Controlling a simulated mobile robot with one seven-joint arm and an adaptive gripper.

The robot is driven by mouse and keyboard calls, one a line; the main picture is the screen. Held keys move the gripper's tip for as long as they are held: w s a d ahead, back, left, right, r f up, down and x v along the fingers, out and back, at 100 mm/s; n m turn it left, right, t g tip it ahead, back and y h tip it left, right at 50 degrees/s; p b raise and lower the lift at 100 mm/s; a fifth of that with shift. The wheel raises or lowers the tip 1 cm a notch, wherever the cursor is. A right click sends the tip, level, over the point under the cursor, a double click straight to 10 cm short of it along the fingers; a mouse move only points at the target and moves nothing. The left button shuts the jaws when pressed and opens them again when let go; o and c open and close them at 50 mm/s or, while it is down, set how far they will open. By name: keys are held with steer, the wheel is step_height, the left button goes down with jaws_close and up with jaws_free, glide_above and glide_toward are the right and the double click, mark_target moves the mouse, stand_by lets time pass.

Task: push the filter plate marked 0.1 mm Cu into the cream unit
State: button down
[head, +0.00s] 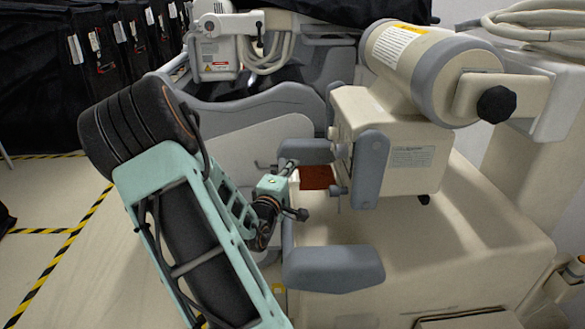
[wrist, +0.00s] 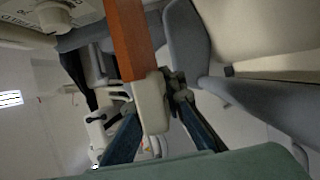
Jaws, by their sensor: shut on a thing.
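The filter plate (head: 316,177) is a flat copper-brown sheet at the lower left side of the cream unit (head: 400,150), between its grey handles. In the wrist view the plate (wrist: 128,40) is a long orange-brown strip with a cream grip block (wrist: 152,108) at its near end. My gripper (wrist: 155,98) is shut on that block, one dark finger on each side. In the head view my gripper (head: 287,178) reaches the plate from the left. The plate's far end leaves the top of the wrist view, and I cannot tell how deep it sits. No marking on it is readable.
A grey handle (head: 370,168) stands just right of the plate and a grey padded bar (head: 333,268) lies below. A cream cylinder (head: 420,65) with a black knob (head: 496,104) tops the unit. Black-covered carts (head: 100,60) stand back left. Striped floor at left is open.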

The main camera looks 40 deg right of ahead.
mark_target(310, 168)
steer(key=shift+s+d, duration=0.45)
steer(key=shift+d, duration=0.15)
steer(key=shift+s+d, duration=0.25)
steer(key=shift+s+d+b, duration=0.45)
steer(key=shift+s+d, duration=0.95)
steer(key=shift+d, duration=0.25)
steer(key=shift+s+d+b, duration=0.4)
steer(key=shift+s+d, duration=0.5)
steer(key=shift+s, duration=0.1)
stand_by(0.8)
steer(key=shift+w+a+f, duration=0.1)
steer(key=shift+w+a, duration=0.25)
steer(key=shift+a, duration=0.05)
stand_by(0.4)
steer(key=shift+w+a+f+p, duration=0.15)
steer(key=shift+w+a+p, duration=0.2)
steer(key=shift+w, duration=0.05)
steer(key=shift+w+a, duration=0.35)
steer(key=shift+a, duration=0.1)
steer(key=shift+w+a, duration=0.35)
steer(key=shift+a, duration=0.05)
